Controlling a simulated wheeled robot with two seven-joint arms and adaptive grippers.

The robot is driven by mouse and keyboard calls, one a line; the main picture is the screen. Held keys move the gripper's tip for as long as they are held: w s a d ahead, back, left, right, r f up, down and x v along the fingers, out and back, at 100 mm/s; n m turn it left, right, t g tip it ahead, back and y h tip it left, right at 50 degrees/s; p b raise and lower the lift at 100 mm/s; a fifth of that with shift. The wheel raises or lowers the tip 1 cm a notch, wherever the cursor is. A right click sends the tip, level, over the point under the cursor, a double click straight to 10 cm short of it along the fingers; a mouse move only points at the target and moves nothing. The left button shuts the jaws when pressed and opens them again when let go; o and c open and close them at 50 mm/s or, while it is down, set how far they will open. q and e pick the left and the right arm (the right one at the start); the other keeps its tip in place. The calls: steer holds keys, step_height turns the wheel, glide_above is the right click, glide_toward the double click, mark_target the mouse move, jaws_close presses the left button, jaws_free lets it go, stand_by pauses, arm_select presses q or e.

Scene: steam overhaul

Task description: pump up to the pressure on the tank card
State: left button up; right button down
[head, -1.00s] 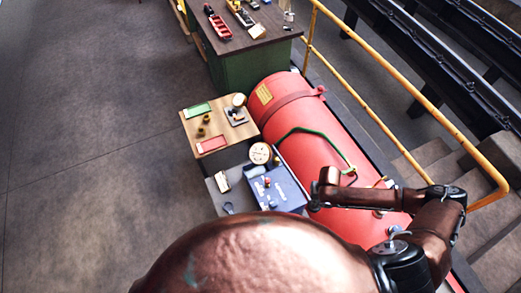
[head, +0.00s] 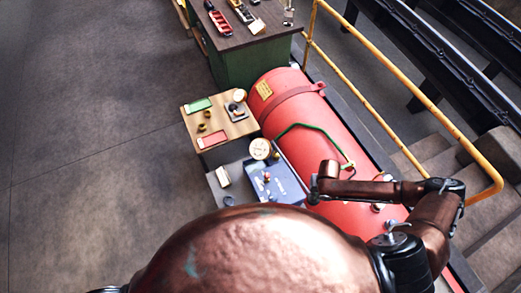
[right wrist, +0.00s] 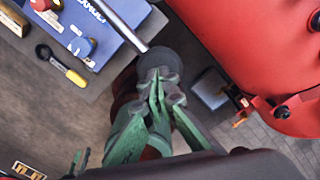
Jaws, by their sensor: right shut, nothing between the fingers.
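My right gripper (head: 313,192) is by the tank's left side. In the right wrist view, its green fingers (right wrist: 160,92) are shut and empty, close to the dark round end (right wrist: 165,62) of a metal rod (right wrist: 120,25) beside the blue unit (right wrist: 95,15). I cannot tell whether they touch. My left gripper is out of view.
A wooden-topped stand (head: 232,128) holds green and red plates and small brass parts. A green workbench (head: 245,60) stands behind. A yellow-and-black tool (right wrist: 62,68) lies beside the blue unit. A yellow railing (head: 400,97) and steps bound the right; the left floor is open.

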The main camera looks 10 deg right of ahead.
steer(key=shift+f+b, duration=4.45)
steer(key=shift+f, duration=3.35)
step_height(320, 180, up, 12)
steer(key=p, duration=1.1)
step_height(320, 180, up, 4)
steer(key=shift+r+b, duration=0.2)
steer(key=shift+b, duration=0.3)
